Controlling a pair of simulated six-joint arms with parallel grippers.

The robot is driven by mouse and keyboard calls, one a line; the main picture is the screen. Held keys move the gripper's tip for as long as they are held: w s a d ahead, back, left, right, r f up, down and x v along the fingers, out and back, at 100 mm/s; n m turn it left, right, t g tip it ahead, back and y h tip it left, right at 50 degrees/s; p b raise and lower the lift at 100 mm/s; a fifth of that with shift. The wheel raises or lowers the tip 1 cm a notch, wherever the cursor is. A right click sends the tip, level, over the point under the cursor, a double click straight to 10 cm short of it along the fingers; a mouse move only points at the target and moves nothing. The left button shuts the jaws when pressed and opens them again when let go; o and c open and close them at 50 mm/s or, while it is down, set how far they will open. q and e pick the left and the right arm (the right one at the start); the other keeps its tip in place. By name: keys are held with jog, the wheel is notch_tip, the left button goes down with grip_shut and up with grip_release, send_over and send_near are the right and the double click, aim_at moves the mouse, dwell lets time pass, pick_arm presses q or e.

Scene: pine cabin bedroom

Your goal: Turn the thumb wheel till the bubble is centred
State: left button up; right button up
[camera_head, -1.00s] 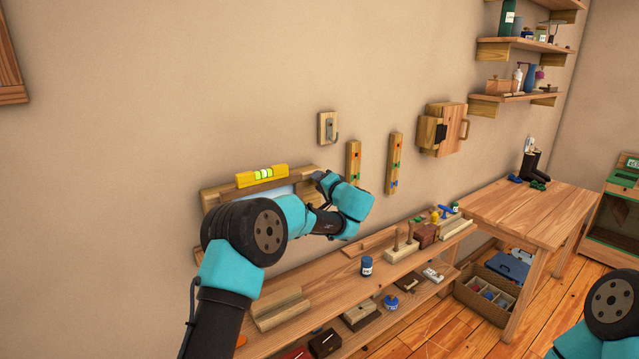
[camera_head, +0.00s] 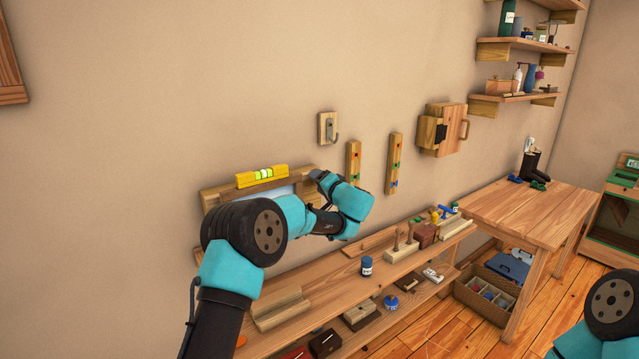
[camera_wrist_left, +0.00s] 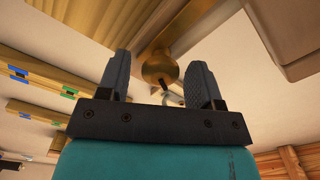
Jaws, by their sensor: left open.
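A yellow spirit level (camera_head: 249,180) with a bright green vial (camera_head: 264,174) sits on top of a wooden frame (camera_head: 211,197) on the wall. The level looks slightly tilted in the picture; I cannot tell exactly where the bubble sits. My left gripper (camera_head: 314,174) is at the frame's right end, small and partly hidden by its own wrist. In the left wrist view, my open left gripper (camera_wrist_left: 160,82) has a round brass knob (camera_wrist_left: 159,65), probably the thumb wheel, between and just beyond its fingertips. No firm contact shows. My right gripper is out of view.
A metal hook on a plate (camera_head: 328,128) and two wooden strips (camera_head: 353,163) (camera_head: 394,163) are on the wall to the right. Below runs a wooden shelf (camera_head: 330,268) with a blue jar (camera_head: 366,266) and blocks. A table (camera_head: 530,213) stands right.

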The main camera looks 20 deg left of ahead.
pick_arm(q)
jog(key=v, duration=1.7)
jog(key=shift+d, duration=0.2)
jog(key=shift+s, duration=0.1)
